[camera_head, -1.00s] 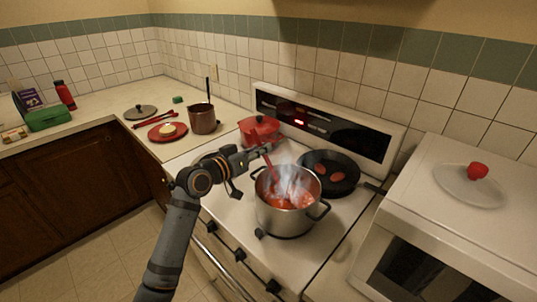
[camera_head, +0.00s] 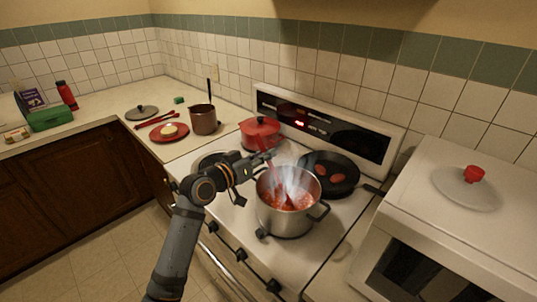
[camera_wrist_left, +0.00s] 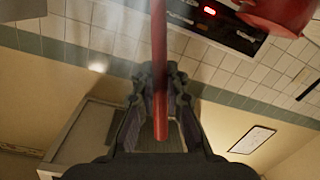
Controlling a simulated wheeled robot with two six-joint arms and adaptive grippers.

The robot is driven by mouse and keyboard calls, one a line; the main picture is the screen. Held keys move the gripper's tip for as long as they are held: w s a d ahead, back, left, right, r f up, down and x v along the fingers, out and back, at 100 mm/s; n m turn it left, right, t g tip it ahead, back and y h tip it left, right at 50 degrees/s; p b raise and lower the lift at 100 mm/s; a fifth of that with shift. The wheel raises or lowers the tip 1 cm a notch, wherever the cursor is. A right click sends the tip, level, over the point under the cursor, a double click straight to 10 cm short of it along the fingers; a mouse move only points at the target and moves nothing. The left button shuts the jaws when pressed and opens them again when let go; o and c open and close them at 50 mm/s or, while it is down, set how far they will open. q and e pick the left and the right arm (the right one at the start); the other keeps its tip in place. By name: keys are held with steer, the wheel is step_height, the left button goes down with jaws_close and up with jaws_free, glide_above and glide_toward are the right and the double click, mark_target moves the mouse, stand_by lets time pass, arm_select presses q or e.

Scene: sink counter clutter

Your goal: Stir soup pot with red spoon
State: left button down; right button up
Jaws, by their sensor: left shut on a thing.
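A silver soup pot (camera_head: 283,215) with dark side handles stands on the front of the white stove. It holds red soup, and pale steam rises from it. My left gripper (camera_head: 265,161) is just above the pot's left rim and is shut on the red spoon (camera_head: 276,172). The spoon slants down into the soup, and its lower end is hidden there. In the left wrist view the red handle (camera_wrist_left: 159,70) runs between the two fingers (camera_wrist_left: 160,100). My right gripper is not in view.
A red lidded pot (camera_head: 260,134) stands behind the soup pot. A black pan (camera_head: 345,183) with brownish-red pieces is at its right. A white appliance with a glass lid (camera_head: 466,190) on top is further right. The left counter holds a red plate (camera_head: 157,137) and a brown saucepan (camera_head: 203,124).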

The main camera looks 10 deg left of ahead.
mark_target(260, 144)
arm_select(q)
steer(key=shift+s+d, duration=0.1)
steer(key=r+p, duration=0.1)
steer(key=a+r+p, duration=0.1)
steer(key=r+p, duration=0.1)
steer(key=shift+a+r, duration=0.2)
steer(key=shift+r, duration=0.05)
steer(key=a+r+p, duration=0.3)
steer(key=r+p, duration=0.3)
steer(key=r, duration=0.2)
steer(key=shift+a+r, duration=0.25)
steer(key=shift+a, duration=0.15)
stand_by(0.6)
step_height(260, 144, up, 5)
steer(key=p, duration=0.4)
